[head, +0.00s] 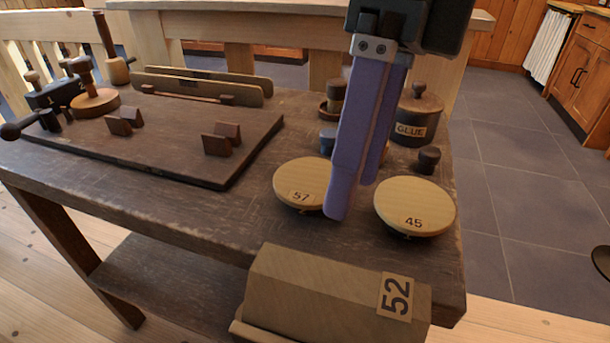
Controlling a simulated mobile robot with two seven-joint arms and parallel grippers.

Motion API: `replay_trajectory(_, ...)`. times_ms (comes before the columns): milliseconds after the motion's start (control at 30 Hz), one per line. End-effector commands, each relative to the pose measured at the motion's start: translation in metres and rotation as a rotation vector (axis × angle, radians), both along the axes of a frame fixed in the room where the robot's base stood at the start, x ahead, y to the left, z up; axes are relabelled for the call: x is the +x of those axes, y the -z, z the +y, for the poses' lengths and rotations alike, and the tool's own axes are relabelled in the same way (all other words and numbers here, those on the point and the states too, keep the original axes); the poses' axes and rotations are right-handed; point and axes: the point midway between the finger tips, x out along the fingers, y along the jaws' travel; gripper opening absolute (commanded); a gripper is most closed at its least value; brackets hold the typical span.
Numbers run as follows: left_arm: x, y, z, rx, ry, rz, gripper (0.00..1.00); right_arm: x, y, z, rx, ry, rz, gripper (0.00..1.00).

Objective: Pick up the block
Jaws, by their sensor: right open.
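A large wooden block (320,287) with a bevelled top and a tag reading 52 is at the bottom of the head view, in front of the table's near edge in the picture. Its lower part is cut off by the frame. My right gripper (355,195) has long purple fingers pointing down, open with nothing seen between them. The fingertips are above and behind the block, apart from it in the picture, and overlap the round piece marked 57 (290,178). My left gripper is not in view.
A round piece marked 45 (414,199) is just right of the fingers. A glue pot (417,112) and a small dark knob (429,158) stand behind. A dark board (165,152) with wooden supports fills the left of the table (165,210).

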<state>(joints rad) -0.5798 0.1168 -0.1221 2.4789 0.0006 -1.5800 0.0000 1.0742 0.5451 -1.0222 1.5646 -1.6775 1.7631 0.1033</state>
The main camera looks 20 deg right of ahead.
Motion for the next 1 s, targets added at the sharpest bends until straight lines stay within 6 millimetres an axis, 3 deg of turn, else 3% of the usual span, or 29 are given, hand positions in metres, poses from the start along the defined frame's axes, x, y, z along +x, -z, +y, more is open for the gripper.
replay_trajectory(133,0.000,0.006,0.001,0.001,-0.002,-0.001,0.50,0.000,0.012,-0.009,-0.047,0.002,0.002,0.73)
replay_trajectory(700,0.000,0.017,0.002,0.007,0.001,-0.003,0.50,-0.022,0.089,0.006,-0.040,-0.001,0.005,0.73)
replay_trajectory(1000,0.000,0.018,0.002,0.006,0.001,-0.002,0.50,-0.024,0.098,0.008,-0.040,0.000,0.002,0.73)
